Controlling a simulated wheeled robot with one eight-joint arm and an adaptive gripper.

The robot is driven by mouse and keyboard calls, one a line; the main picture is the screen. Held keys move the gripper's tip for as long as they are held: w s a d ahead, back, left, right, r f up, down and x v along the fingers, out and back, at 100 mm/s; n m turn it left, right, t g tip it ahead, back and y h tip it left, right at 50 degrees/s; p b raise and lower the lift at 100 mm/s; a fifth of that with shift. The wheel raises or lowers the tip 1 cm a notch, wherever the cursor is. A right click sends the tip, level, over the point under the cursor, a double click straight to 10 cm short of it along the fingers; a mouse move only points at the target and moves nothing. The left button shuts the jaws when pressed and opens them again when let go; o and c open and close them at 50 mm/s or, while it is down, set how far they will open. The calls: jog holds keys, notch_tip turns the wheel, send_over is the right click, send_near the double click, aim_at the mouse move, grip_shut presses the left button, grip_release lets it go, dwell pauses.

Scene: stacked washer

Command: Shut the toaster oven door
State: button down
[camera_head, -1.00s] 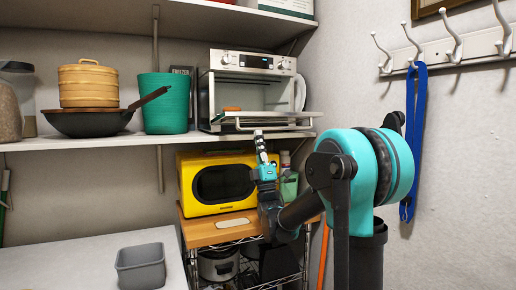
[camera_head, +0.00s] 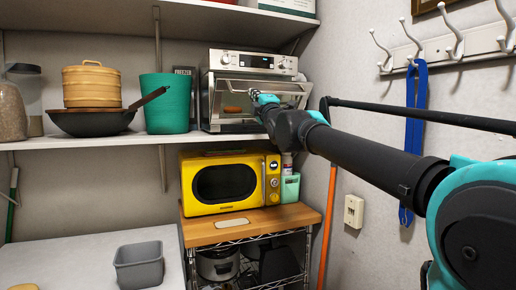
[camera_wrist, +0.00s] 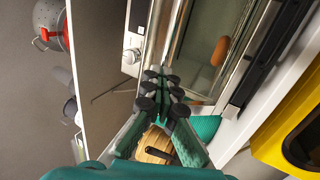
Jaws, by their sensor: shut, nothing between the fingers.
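The silver toaster oven (camera_head: 253,60) stands on the upper shelf in the head view. Its glass door (camera_head: 230,99) is swung up across the front, close to upright; I cannot tell whether it is fully shut. A brown, bread-like item (camera_head: 232,109) shows in the oven, and also in the wrist view (camera_wrist: 220,50). My gripper (camera_head: 263,97) is shut and empty in front of the door, near its upper part. In the wrist view its fingertips (camera_wrist: 163,80) are together before the oven front. Contact with the door is unclear.
A teal bin (camera_head: 164,103) and a wok (camera_head: 92,122) stand left of the oven. The yellow microwave (camera_head: 225,183) sits below. Wall hooks (camera_head: 450,46) with a blue strap (camera_head: 416,110) are at the right, near my arm.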

jog(key=r, duration=0.1)
jog(key=w+r+g, duration=0.1)
jog(key=w+r, duration=0.1)
jog(key=shift+a+g+h, duration=0.25)
jog(key=shift+g+h, duration=0.05)
jog(key=w+r, duration=0.1)
jog(key=w, duration=0.1)
jog(key=w+a+r, duration=0.1)
jog(key=w+r, duration=0.1)
jog(key=w+a+r, duration=0.1)
jog(key=w+r, duration=0.1)
jog(key=shift+w+a+r, duration=0.15)
jog(key=shift+w, duration=0.15)
jog(key=shift+x, duration=0.8)
jog(key=shift+r, duration=0.1)
jog(key=shift+s, duration=0.15)
